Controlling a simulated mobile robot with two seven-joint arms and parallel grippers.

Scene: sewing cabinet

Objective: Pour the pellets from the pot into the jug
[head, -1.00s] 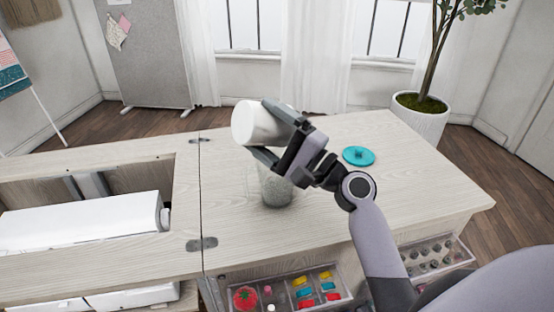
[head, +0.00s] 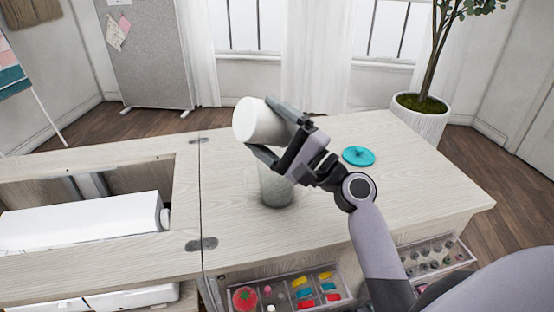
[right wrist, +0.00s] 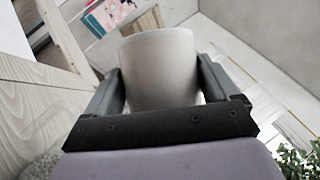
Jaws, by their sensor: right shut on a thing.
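The white pot (head: 258,122) is held by my right gripper (head: 275,130), which is shut on its sides. The pot is tipped over on its side, its base toward the upper left, above the jug. In the right wrist view the pot (right wrist: 160,70) sits between the two fingers. The clear jug (head: 275,188) stands upright on the table below the gripper, with grey pellets in it. The gripper hides the jug's top right part and the pot's mouth, so I cannot see any stream of pellets. My left gripper is not in view.
A teal lid (head: 358,156) lies on the wooden tabletop (head: 400,190) right of the jug. A white sewing machine (head: 85,220) lies in the cabinet recess at left. Open drawers (head: 340,294) with sewing items stick out below the front edge.

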